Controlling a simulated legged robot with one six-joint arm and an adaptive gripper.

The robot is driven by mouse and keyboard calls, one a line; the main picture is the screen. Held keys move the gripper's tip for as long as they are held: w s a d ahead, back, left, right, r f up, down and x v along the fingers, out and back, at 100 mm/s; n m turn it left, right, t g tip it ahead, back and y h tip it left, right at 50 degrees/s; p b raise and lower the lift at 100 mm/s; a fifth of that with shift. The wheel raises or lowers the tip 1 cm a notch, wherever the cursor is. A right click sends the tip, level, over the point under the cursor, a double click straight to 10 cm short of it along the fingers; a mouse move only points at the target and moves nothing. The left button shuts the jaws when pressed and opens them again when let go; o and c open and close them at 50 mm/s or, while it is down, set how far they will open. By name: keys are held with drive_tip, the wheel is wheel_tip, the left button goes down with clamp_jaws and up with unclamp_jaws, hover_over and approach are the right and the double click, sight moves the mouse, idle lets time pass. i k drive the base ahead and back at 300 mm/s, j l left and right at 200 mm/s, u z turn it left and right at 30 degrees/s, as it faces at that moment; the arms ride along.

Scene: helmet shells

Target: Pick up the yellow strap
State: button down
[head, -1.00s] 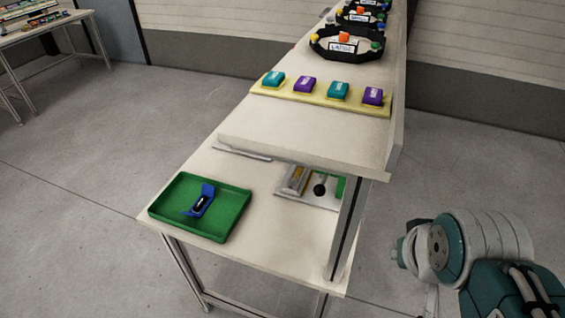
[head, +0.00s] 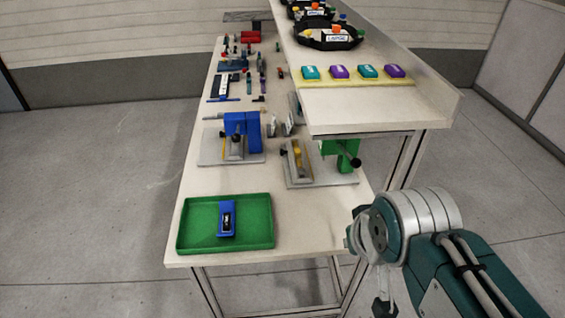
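No yellow strap can be picked out with certainty. A small yellow piece (head: 298,160) stands in a fixture on a grey plate (head: 325,180) on the lower table; it is too small to tell whether it is a strap. A green fixture part (head: 338,149) with a dark knob stands on the same plate. My gripper (head: 383,304) shows only in part at the bottom of the head view, below my arm and right of the table. It is apart from the table, and its fingers are too unclear to judge.
A green tray (head: 187,225) at the table's near end holds a blue item (head: 227,218). A blue fixture (head: 240,130) and several small tools stand behind. A raised shelf (head: 365,112) overhangs the right side, with a yellow mat (head: 310,83) bearing teal and purple blocks.

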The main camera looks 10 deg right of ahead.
sight(297, 150)
drive_tip(key=j+z, duration=0.1)
drive_tip(key=j, duration=0.3)
drive_tip(key=k+j, duration=0.1)
drive_tip(key=j, duration=0.3)
drive_tip(key=j+z, duration=0.25)
drive_tip(key=j, duration=0.25)
drive_tip(key=j+z, duration=0.3)
drive_tip(key=j, duration=0.25)
drive_tip(key=k+j+z, duration=0.25)
drive_tip(key=j, duration=0.25)
drive_tip(key=j+z, duration=0.25)
drive_tip(key=j, duration=0.25)
drive_tip(key=i+j+z, duration=0.2)
drive_tip(key=j, duration=0.15)
drive_tip(key=j+z, duration=0.2)
drive_tip(key=j, duration=0.15)
drive_tip(key=i+j+z, duration=0.15)
drive_tip(key=j, duration=0.25)
drive_tip(key=j+z, duration=0.2)
drive_tip(key=j, duration=0.15)
drive_tip(key=i, duration=0.35)
